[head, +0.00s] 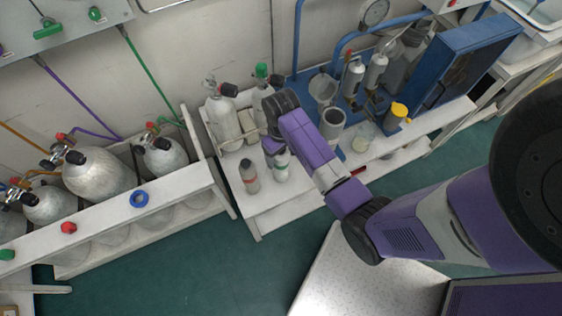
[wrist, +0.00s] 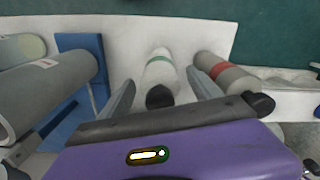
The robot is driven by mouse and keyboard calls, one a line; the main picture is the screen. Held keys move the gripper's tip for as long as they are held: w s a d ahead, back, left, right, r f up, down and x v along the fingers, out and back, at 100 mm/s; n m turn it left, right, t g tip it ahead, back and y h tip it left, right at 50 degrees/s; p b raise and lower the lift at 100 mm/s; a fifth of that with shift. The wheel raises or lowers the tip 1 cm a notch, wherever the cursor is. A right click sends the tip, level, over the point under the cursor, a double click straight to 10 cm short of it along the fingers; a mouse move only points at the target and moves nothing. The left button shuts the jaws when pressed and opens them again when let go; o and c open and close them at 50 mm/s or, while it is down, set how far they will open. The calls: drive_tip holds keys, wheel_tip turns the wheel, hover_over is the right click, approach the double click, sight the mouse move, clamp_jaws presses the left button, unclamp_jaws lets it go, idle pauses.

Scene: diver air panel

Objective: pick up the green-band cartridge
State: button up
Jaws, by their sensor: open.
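The green-band cartridge (wrist: 161,74) is white with a thin green band and a dark top. In the wrist view it stands between my two fingers, with a gap on each side. In the head view it stands upright on the white bench (head: 281,170), partly hidden by my gripper (head: 274,147). My gripper is open and also shows in the wrist view (wrist: 160,86). A grey cartridge with a red band (wrist: 226,72) stands just right of my right finger in the wrist view; in the head view it is left of the green-band one (head: 249,177).
In the head view, gas bottles (head: 222,115) stand behind, with a grey cup (head: 332,122) and a yellow-topped container (head: 396,114) to the right. The bench front is fairly clear.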

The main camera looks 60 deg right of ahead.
clamp_jaws()
drive_tip(key=shift+r, duration=0.15)
idle(0.4)
wheel_tip(320, 180, up, 12)
drive_tip(key=shift+w+r+p, duration=0.1)
drive_tip(key=shift+r+p, duration=0.1)
drive_tip(key=shift+p, duration=0.35)
wheel_tip(320, 180, up, 7)
drive_tip(key=p, duration=0.7)
drive_tip(key=shift+r, duration=0.2)
